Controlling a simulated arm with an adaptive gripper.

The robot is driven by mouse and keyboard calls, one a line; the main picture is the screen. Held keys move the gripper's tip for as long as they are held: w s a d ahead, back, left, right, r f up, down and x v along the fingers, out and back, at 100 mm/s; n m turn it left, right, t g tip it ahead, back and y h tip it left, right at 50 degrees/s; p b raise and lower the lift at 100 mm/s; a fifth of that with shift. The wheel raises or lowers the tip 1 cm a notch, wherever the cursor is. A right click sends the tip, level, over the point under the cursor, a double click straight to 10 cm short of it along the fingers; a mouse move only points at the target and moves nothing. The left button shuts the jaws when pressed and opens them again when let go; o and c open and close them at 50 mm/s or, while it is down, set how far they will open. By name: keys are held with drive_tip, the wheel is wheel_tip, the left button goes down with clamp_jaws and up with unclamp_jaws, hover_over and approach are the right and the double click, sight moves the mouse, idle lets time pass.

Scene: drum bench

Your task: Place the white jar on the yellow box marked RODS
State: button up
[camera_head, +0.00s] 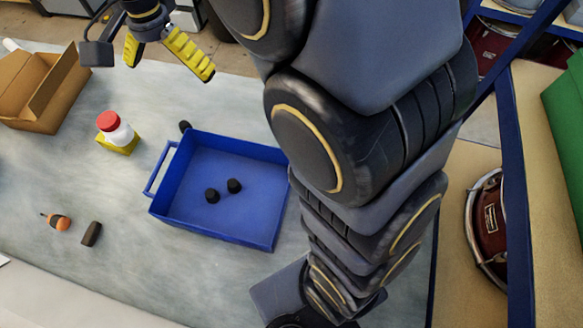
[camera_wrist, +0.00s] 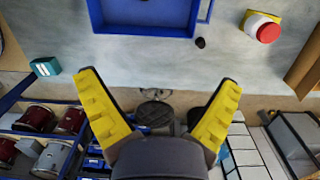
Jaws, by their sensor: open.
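The white jar (camera_head: 122,133) with a red lid sits on the yellow box (camera_head: 117,147) at the left of the head view. It looks upright there, and no marking on the box can be read. In the wrist view the jar's red lid (camera_wrist: 268,32) and part of the yellow box (camera_wrist: 251,15) show at the upper right. My gripper (camera_head: 170,58) is open and empty, with yellow fingers, above the far side of the bench. It is apart from the jar. In the wrist view its fingers (camera_wrist: 158,88) are spread wide with nothing between them.
A blue tray (camera_head: 172,207) with two black knobs stands right of the jar, and another dark knob (camera_head: 185,126) lies by its far corner. An open cardboard box (camera_head: 40,120) is at the left. An orange-handled screwdriver (camera_head: 60,223) and a dark cylinder (camera_head: 92,233) lie nearer.

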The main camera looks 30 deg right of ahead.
drive_tip(key=s+d+n, duration=0.3)
drive_tip(key=s+n, duration=0.1)
drive_tip(key=s, duration=0.7)
drive_tip(key=s+d+f+n+g, duration=0.1)
drive_tip(key=s+d+n, duration=0.3)
drive_tip(key=s, duration=0.8)
drive_tip(key=shift+s+d+f+n+h, duration=0.2)
drive_tip(key=shift+f+n+h, duration=0.1)
drive_tip(key=shift+n, duration=0.4)
